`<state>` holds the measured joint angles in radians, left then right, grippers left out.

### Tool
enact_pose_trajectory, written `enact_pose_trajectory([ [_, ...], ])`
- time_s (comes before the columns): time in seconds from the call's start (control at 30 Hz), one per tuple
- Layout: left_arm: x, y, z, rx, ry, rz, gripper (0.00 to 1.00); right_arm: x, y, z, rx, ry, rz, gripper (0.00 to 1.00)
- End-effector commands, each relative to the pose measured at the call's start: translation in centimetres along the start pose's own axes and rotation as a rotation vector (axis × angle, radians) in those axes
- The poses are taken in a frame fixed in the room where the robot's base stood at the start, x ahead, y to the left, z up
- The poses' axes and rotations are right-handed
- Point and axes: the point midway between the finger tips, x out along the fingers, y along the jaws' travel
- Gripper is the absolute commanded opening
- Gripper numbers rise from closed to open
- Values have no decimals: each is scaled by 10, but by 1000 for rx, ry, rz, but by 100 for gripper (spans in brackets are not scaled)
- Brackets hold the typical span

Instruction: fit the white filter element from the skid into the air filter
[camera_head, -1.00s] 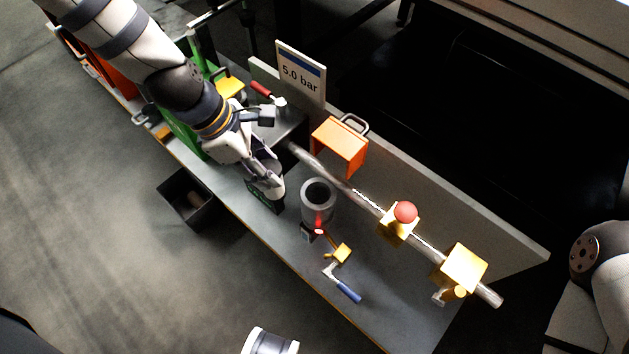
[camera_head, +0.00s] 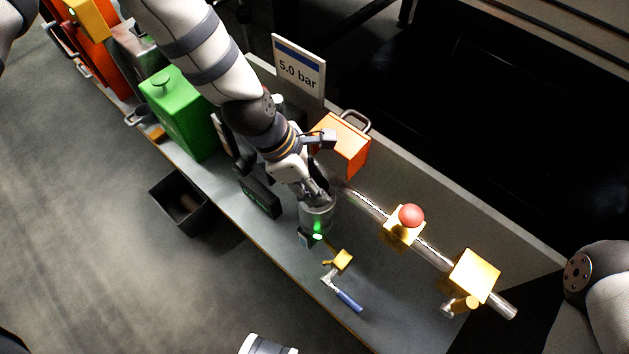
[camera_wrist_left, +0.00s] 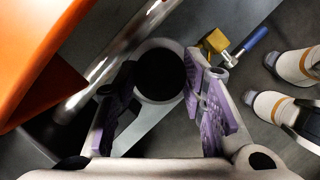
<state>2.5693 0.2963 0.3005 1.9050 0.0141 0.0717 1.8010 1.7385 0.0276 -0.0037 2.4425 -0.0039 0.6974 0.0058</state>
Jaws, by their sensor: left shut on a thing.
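The air filter (camera_head: 317,220) is a grey upright cylinder on the bench, with a green light at its front. My left gripper (camera_head: 316,197) is at its open top, pointing down, and hides most of the mouth. In the left wrist view the purple-padded fingers (camera_wrist_left: 163,85) stand on either side of a pale ring with a dark hollow (camera_wrist_left: 160,72). The gripper is shut on what appears to be the white filter element, mostly hidden in the head view. I cannot tell how deep the element sits. My right gripper is out of view.
An orange cover (camera_head: 341,147) with a handle stands close behind the gripper. A pipe with yellow blocks (camera_head: 404,228) runs along the back. A green canister (camera_head: 180,112) stands left, and a black bin (camera_head: 180,203) is beside the bench.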

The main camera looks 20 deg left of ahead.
Motion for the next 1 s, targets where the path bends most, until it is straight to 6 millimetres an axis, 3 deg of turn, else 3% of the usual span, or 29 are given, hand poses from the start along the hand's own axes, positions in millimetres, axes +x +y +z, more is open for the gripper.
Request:
enact_pose_trajectory([
  [0.23,1,0,0,1,-1,1,5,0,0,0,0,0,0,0],
  [0.27,1,1,0,2,-1,2,44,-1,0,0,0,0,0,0],
  [0.33,1,0,0,2,-1,2,57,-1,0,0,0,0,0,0],
  [0.67,-4,1,2,2,-1,2,57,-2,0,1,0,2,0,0],
  [1.0,-93,2,4,1,-4,8,57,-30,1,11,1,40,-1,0],
])
